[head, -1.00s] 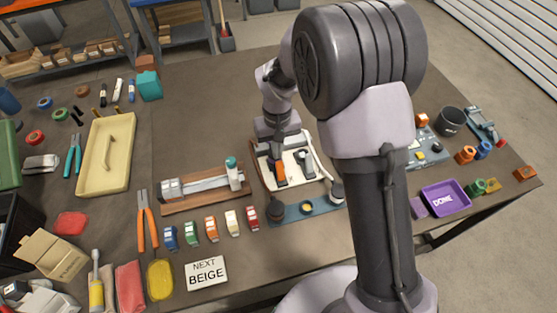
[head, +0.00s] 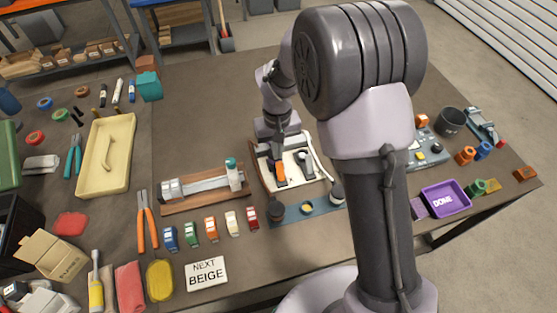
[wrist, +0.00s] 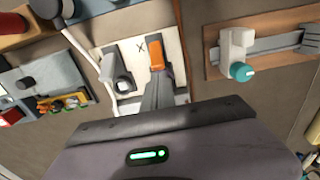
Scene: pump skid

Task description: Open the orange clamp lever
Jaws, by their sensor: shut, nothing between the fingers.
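The orange clamp lever (head: 280,173) is on a white board (head: 311,172). In the wrist view the lever (wrist: 156,54) shows near the top centre, beside a small X mark on the board. My gripper (head: 271,164) is shut and empty, pointing down at the lever's left side in the head view. It is very close to the lever; I cannot tell whether they touch. The wrist housing hides the lower part of the board in the wrist view. A second grey clamp (wrist: 121,76) stands beside the orange one.
A white hose (head: 320,160) runs along the board's right side. A rail with a teal-knobbed slider (head: 231,165) lies to the left. Small coloured cars and a "NEXT BEIGE" card (head: 206,273) lie nearer the front edge.

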